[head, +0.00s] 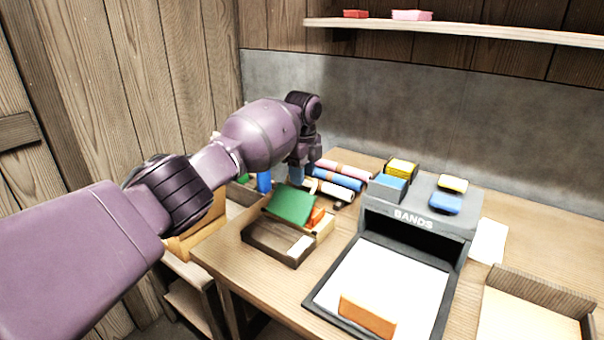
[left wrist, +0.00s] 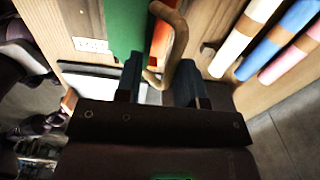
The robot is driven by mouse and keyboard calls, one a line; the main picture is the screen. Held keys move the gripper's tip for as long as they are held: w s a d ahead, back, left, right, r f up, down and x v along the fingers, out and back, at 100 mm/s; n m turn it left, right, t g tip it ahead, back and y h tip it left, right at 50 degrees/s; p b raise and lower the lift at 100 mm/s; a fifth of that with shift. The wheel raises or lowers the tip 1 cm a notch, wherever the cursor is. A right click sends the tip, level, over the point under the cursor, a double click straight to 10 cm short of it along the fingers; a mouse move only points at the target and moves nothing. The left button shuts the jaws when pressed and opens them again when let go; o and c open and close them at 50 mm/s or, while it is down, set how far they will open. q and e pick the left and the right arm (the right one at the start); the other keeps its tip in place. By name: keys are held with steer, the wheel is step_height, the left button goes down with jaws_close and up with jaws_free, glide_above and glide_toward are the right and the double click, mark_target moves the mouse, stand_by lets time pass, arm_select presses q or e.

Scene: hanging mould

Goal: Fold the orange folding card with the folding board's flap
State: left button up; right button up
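The folding board (head: 270,243) is a dark wooden tray on the table with a green flap (head: 291,204) tilted up over it. The green flap also shows in the left wrist view (left wrist: 125,28). An orange piece (head: 316,217), likely the folding card, shows at the flap's right edge; most of it is hidden. My left gripper (head: 300,172) is just behind the flap. In the left wrist view its two dark fingers (left wrist: 161,88) stand apart, with a curved tan handle (left wrist: 180,38) between them. Clear contact with the handle cannot be seen. My right gripper is not in view.
Several rolls (head: 338,180) lie behind the board. A grey "BANDS" stand (head: 415,215) has a white-floored tray (head: 385,280) with an orange block (head: 367,315). A wooden tray (head: 535,290) is at the right. A shelf (head: 450,28) hangs above.

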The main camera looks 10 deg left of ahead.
arm_select(q)
step_height(320, 180, up, 11)
steer(key=shift+p, duration=0.35)
stand_by(0.4)
steer(key=shift+f, duration=0.1)
stand_by(0.8)
